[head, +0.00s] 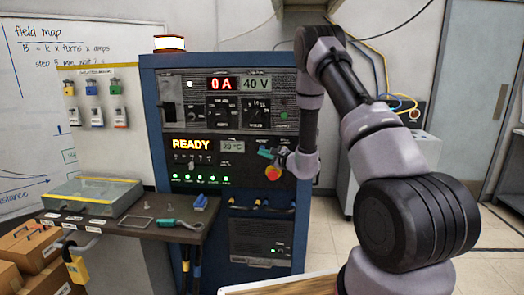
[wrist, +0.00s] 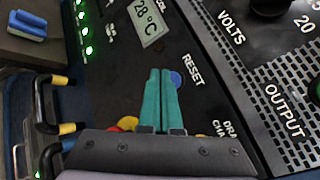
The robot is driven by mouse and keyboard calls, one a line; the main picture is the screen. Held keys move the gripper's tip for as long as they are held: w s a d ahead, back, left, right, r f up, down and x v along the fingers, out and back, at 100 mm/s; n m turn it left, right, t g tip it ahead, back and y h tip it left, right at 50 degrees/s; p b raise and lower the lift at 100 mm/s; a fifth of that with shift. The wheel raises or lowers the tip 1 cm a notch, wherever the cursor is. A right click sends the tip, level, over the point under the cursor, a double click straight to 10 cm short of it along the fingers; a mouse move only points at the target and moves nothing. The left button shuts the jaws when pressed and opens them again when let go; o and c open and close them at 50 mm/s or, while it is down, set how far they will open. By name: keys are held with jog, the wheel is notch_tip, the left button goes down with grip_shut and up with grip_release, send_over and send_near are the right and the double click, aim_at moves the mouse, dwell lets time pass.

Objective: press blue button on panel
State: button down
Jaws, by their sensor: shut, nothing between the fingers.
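The blue button (wrist: 176,78) shows in the wrist view on the black panel (wrist: 215,110), beside the RESET label. My gripper (wrist: 160,72) has its teal fingers shut and empty. In that view its fingertips lie just left of the button and overlap its edge; I cannot tell whether they touch it. In the head view my gripper (head: 264,153) is at the right part of the panel on the blue cabinet (head: 152,120). I cannot make out the button there.
A red knob with yellow around it (head: 273,173) sits just below my gripper. Black handles with yellow bands (wrist: 68,128) stick out in the wrist view. A shelf (head: 160,228) with a clear-lidded box (head: 95,193) juts out at the left. READY is lit on the panel.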

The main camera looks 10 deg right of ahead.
jog(key=shift+s+a, duration=0.25)
jog(key=shift+s, duration=0.55)
jog(key=shift+s+a, duration=0.3)
jog(key=shift+s, duration=0.5)
jog(key=shift+s+a, duration=0.25)
jog(key=shift+s, duration=0.55)
jog(key=shift+r, duration=0.1)
jog(key=s+a+r+n+g+y, duration=0.45)
jog(key=a+r, duration=0.25)
jog(key=r, duration=0.4)
jog(key=s+a+r+n+g+y, duration=0.1)
jog(key=s+a+r+n+g, duration=0.15)
jog(key=s+r, duration=0.35)
jog(key=s+a+r+n+g+y, duration=0.1)
jog(key=s+r+n+g, duration=0.3)
jog(key=s, duration=0.5)
jog(key=s+d+r+n+t+h, duration=0.1)
jog(key=s+d+r+n+h, duration=0.1)
jog(key=s+d+h, duration=0.4)
jog(key=s+d+r+n+t+h, duration=0.2)
jog(key=s+d+h, duration=0.4)
jog(key=s+d, duration=0.3)
jog(key=s+r+n, duration=0.1)
jog(key=s+r, duration=0.1)
jog(key=s, duration=0.1)
jog(key=shift+s+d, duration=0.15)
jog(key=shift+d, duration=0.25)
